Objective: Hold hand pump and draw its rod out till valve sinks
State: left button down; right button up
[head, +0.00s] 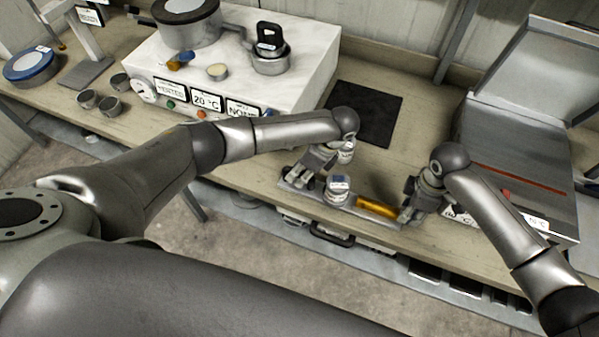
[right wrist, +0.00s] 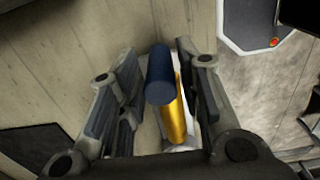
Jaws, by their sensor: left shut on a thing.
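The hand pump lies near the bench's front edge. Its gold barrel (head: 376,207) is beside a round silver part with a blue-and-white label (head: 338,189), on a flat metal plate. My left gripper (head: 298,178) is shut at the plate's left end; the exact contact is hidden. My right gripper (head: 408,212) is at the barrel's right end. In the right wrist view, my open right gripper (right wrist: 163,95) has its fingers either side of the pump's dark blue handle (right wrist: 159,75), gaps visible. The gold barrel (right wrist: 177,118) shows behind the handle. I cannot make out the valve.
A black mat (head: 365,113) lies behind the pump. A white instrument box (head: 235,75) with labels stands at the back left, and an open metal case (head: 520,140) at the right. Small grey cups (head: 109,104) and a blue-lidded round tin (head: 31,64) are at the far left.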

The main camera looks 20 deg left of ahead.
grip_shut()
pick_arm(q)
jog(key=shift+a, duration=0.15)
pick_arm(e)
jog(key=shift+d, duration=4.15)
jog(key=o, duration=1.1)
grip_release()
jog(key=shift+a, duration=0.1)
jog(key=shift+c, duration=0.2)
jog(key=shift+r, duration=0.1)
jog(key=shift+w+a+r, duration=0.1)
jog(key=shift+r, duration=0.4)
pick_arm(q)
jog(key=shift+d, duration=0.25)
pick_arm(e)
notch_tip(320, 180, up, 8)
